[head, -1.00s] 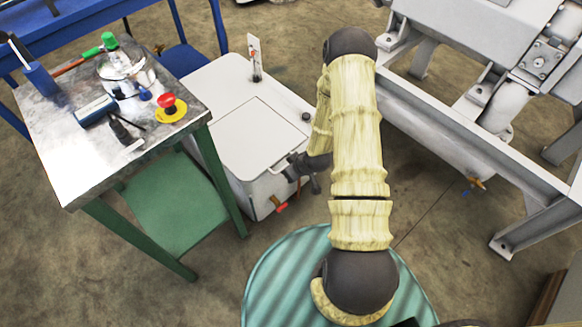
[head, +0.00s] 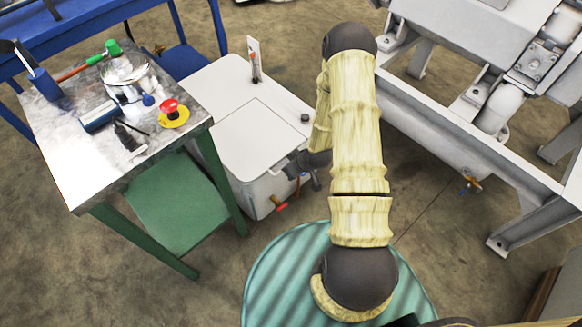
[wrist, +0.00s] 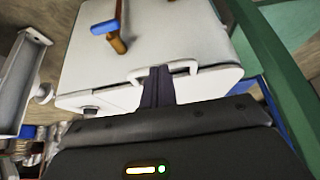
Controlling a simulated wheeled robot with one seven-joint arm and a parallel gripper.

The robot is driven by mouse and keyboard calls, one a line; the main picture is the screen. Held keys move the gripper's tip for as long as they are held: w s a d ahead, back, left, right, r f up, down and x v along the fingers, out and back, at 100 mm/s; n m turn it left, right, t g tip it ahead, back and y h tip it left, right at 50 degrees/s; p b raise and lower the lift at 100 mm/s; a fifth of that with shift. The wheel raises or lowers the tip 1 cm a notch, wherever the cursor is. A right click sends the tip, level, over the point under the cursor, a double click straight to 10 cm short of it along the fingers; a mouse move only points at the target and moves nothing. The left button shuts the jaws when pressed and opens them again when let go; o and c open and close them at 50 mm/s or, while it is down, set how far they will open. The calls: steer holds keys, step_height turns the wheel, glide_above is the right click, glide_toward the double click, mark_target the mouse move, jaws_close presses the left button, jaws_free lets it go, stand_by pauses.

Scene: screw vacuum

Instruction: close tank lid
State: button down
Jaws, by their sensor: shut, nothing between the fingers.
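The white tank (head: 268,184) stands on the floor left of my arm. Its square lid (head: 255,135) looks flat and level with the tank top in the head view. I see no clear gap around it.
A metal-topped table (head: 75,170) with a red button (head: 169,107) and small tools stands left of the tank, above a green shelf (head: 175,205). A grey machine frame (head: 440,125) stands at right. A red-handled valve (head: 281,207) sits low on the tank front.

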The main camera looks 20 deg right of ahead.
steer(key=s+d+r, duration=0.1)
steer(key=s+d, duration=0.3)
steer(key=s, duration=0.5)
steer(key=shift+s+d+r+p, duration=0.15)
steer(key=shift+s+p, duration=0.05)
steer(key=shift+p, duration=0.2)
steer(key=shift+w, duration=0.1)
step_height(320, 180, up, 16)
steer(key=w+r+m+g+h, duration=0.1)
steer(key=w+m+h, duration=0.1)
steer(key=w, duration=0.1)
steer(key=s+a+r+m+g, duration=0.15)
steer(key=s+a+r, duration=0.25)
steer(key=r, duration=0.4)
steer(key=s+a+r+m, duration=0.2)
steer(key=s+a+r, duration=0.2)
steer(key=r, duration=0.3)
steer(key=w+p+v, duration=0.3)
steer(key=p+v, duration=1)
steer(key=p, duration=0.1)
steer(key=w+a+r+p+v, duration=0.1)
steer(key=w+p+v, duration=0.2)
steer(key=p+v, duration=1)
steer(key=shift+w+d+r+p, duration=0.15)
steer(key=shift+w+r+p, duration=0.15)
steer(key=shift+w+p, duration=0.1)
